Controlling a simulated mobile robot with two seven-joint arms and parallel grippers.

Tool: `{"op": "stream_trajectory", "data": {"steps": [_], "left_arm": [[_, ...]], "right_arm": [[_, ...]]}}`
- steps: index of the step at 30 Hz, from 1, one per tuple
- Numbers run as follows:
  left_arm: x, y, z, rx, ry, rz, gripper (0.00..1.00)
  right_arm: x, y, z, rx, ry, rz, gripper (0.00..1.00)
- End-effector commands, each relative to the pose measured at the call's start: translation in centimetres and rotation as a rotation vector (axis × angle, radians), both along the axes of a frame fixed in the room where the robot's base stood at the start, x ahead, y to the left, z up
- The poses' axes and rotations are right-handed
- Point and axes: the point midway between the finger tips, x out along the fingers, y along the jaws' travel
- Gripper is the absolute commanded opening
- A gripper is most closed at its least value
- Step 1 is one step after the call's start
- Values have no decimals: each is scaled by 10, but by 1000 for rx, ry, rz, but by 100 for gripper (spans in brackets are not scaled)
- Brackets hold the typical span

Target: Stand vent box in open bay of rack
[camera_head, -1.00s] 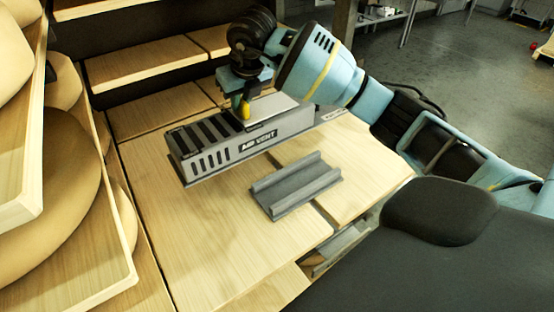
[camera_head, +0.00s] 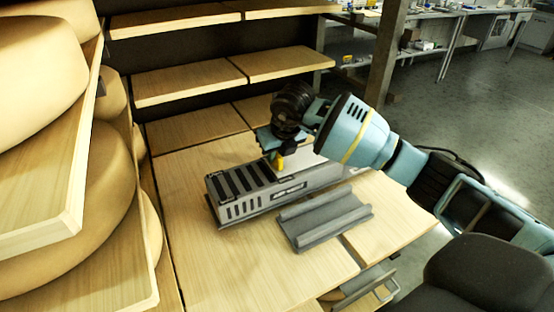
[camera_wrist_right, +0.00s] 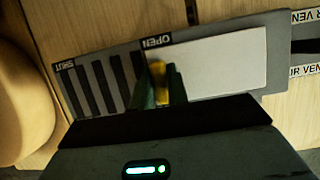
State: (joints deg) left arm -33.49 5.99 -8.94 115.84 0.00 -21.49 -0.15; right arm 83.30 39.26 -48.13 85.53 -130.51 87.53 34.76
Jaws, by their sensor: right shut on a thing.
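The vent box (camera_head: 240,207), long and grey with dark slots and an "AIR VENT" label, lies flat on the wooden boards. In the right wrist view, its top (camera_wrist_right: 128,66) shows "SHUT" and "OPEN" markings and a pale plate. My right gripper (camera_head: 277,160) is over the box's top, shut on a small yellow tab (camera_wrist_right: 159,74) there. A grey channel piece (camera_head: 325,220) with two raised sides lies empty just in front of the box. I cannot tell whether it is the rack; no other clear rack bay shows. My left gripper is out of view.
Cheese wheels (camera_head: 95,190) on tilted-looking boards crowd the left side. Wooden shelves (camera_head: 190,82) rise behind. A grey metal part (camera_head: 365,288) sits below the board's front edge. The board (camera_head: 250,262) in front of the box is clear.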

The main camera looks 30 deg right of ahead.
Motion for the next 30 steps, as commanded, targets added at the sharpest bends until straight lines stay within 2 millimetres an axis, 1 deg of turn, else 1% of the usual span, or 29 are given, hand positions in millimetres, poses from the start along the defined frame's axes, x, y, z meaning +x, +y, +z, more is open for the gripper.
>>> {"op": "stream_trajectory", "data": {"steps": [3,6,17,18,22,30], "left_arm": [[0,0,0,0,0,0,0],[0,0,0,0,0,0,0],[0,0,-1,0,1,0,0],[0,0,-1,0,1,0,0],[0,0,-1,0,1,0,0],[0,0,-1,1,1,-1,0]], "right_arm": [[1,0,-13,0,-5,-1,0],[1,0,-19,0,-7,-1,0],[1,0,-21,1,-7,0,0],[0,0,-24,-1,-1,0,20],[0,0,-24,-1,-1,0,37],[0,0,-24,-1,-1,0,38]]}}
